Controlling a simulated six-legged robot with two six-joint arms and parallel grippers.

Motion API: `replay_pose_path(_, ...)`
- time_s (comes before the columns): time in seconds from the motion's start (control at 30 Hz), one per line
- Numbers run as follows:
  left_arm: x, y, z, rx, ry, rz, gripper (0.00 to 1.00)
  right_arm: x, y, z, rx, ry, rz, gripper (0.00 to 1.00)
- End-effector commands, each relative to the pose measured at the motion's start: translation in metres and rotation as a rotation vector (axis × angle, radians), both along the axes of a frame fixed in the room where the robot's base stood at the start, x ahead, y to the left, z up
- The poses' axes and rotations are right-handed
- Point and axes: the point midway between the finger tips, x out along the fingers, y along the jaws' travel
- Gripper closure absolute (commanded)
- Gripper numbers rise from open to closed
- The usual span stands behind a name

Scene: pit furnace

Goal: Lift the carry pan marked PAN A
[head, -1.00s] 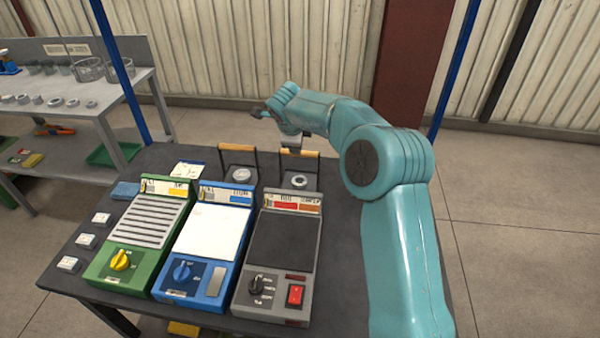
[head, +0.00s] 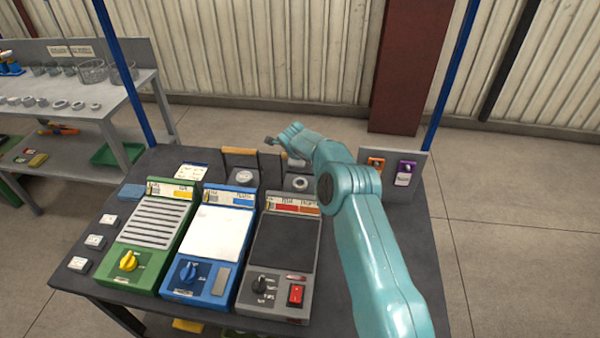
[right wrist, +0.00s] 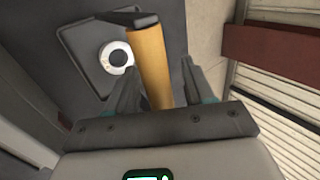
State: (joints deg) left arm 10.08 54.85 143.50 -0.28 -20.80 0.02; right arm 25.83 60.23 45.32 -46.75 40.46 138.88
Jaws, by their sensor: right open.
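Two dark carry pans with wooden handles stand side by side behind the instruments. The left pan's handle (head: 240,151) is clear, with a pale ring weight (head: 243,176) below it. My right gripper (head: 296,161) is down at this right pan. In the right wrist view, the wooden handle (right wrist: 150,68) runs between the open fingers (right wrist: 158,64), with the ring weight (right wrist: 118,57) beyond. I cannot read the pans' markings. My left gripper is out of view.
Green (head: 150,235), blue (head: 205,245) and grey (head: 280,255) instruments stand in front of the pans. Small white blocks (head: 94,242) line the table's left side.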

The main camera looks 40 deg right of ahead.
Motion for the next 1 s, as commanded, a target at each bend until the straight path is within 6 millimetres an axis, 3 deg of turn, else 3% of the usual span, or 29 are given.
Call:
replay_pose_path(0.2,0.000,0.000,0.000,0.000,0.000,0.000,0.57,0.000,0.000,0.000,0.000,0.000,0.000,0.48)
replay_pose_path(0.37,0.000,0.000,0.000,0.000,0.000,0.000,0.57,0.000,0.000,0.000,0.000,0.000,0.000,1.00)
replay_pose_path(0.77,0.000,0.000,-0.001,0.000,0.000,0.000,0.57,0.001,0.000,0.004,-0.002,-0.004,0.000,1.00)
replay_pose_path(1.0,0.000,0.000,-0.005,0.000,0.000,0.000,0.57,0.001,0.000,0.032,-0.003,-0.006,0.001,1.00)
